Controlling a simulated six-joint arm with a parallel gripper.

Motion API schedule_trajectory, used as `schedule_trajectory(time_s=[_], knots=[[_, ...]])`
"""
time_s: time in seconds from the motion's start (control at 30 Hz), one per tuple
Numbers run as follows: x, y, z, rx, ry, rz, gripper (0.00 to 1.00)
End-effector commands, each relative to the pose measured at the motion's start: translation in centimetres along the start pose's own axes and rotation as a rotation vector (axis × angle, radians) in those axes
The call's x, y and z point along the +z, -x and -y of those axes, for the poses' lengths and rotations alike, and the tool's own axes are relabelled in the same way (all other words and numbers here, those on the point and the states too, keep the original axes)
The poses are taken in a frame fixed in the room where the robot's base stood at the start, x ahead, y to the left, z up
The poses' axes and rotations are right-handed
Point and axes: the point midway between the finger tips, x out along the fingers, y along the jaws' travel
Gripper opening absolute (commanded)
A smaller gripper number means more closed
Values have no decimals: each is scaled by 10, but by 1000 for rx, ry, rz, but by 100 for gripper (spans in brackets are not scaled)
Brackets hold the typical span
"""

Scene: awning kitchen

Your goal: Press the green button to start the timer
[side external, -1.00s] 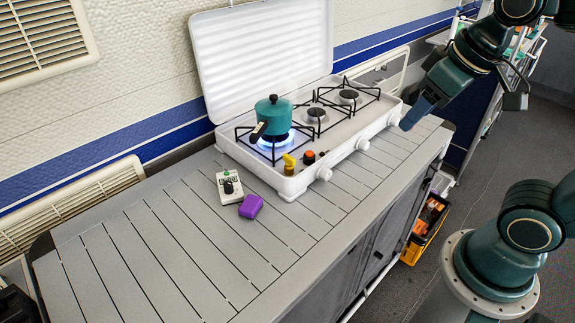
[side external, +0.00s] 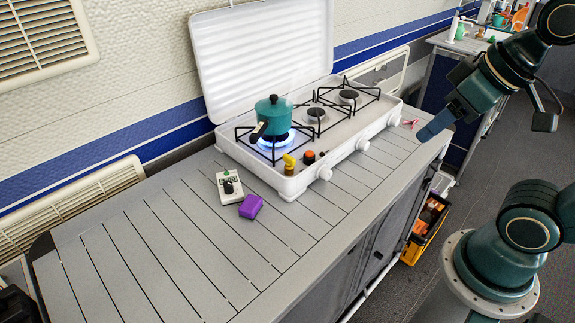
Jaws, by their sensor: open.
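The timer (side external: 230,189) is a small white box with a black knob, lying on the slatted counter in front of the stove's left end. Its green button (side external: 226,173) shows at the far edge of the box. My gripper (side external: 432,128) is at the right, by the counter's right end, well away from the timer. Its blue fingers point down and left, and nothing shows between them. The gap between the fingers is hard to see from this angle.
A purple block (side external: 250,206) lies just right of the timer. The white stove (side external: 312,132) has its lid up, and a teal pot (side external: 273,116) stands over a lit blue flame. Yellow and orange-topped items stand at its front left corner. The counter's left part (side external: 150,245) is clear.

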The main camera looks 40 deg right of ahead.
Motion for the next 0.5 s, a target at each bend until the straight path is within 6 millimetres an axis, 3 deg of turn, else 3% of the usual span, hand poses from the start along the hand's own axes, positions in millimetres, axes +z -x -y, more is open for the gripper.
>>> schedule_trajectory(time_s=[0.03,0.27,0.5], knots=[[0,0,0,0,0,0,43],[0,0,0,0,0,0,0],[0,0,0,0,0,0,0]])
